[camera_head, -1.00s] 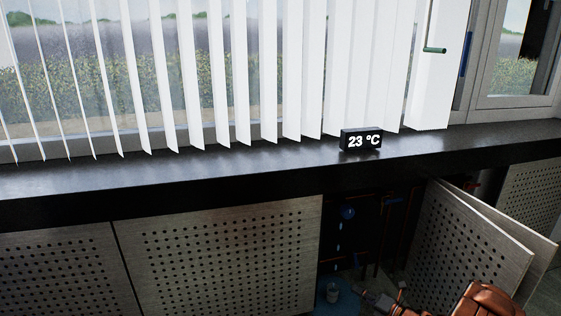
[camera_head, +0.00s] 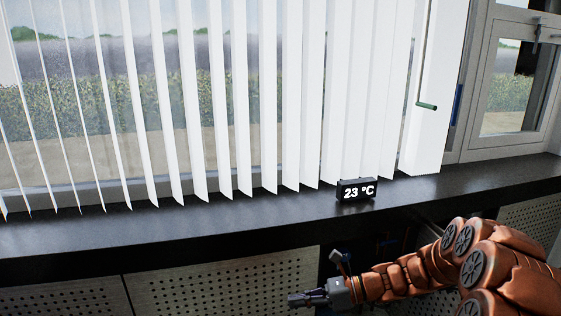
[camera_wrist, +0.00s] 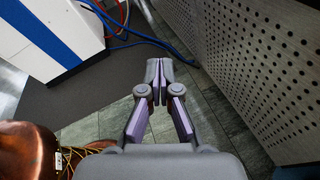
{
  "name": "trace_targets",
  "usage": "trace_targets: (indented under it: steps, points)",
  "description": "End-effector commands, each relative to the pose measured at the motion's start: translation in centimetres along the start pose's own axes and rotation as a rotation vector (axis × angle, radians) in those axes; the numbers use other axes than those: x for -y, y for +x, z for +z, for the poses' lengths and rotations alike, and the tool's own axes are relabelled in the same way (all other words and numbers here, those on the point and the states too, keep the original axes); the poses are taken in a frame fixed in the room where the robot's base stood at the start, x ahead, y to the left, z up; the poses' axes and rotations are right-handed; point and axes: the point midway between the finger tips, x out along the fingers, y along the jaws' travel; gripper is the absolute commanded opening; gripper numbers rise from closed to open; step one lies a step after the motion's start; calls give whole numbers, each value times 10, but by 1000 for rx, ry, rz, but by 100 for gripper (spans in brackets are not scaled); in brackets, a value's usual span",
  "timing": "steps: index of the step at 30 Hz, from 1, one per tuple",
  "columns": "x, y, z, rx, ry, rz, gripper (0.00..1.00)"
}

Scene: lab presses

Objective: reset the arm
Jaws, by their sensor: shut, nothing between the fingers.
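My arm, copper-coloured, reaches in from the lower right in the head view. My gripper (camera_head: 304,299) is at its end, low in front of the perforated cabinet panels and below the dark sill. In the wrist view my gripper (camera_wrist: 159,78) has its two fingers together, shut and empty, over a grey tiled floor.
The black sill (camera_head: 150,228) runs across the head view and carries a 23 °C display (camera_head: 356,189). White vertical blinds (camera_head: 240,100) hang behind it, with a green-handled wand (camera_head: 427,106). In the wrist view, a perforated panel (camera_wrist: 265,70) stands close right; a white-and-blue cabinet (camera_wrist: 62,35) and cables (camera_wrist: 150,42) are upper left.

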Motion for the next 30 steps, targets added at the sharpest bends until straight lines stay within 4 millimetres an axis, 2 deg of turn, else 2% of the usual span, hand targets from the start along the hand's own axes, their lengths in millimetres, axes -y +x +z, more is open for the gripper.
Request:
trace_targets:
  steps: [1, 3, 12, 20, 30]
  points:
    - [-20, 0, 20, -34, -55, 25, 0]
    - [-42, 0, 32, -82, -131, 60, 0]
    - [-136, -6, 70, -285, -442, 220, 0]
    - [-208, -28, 90, -459, -700, 368, 0]
    - [-286, -77, 109, -684, -1011, 573, 0]
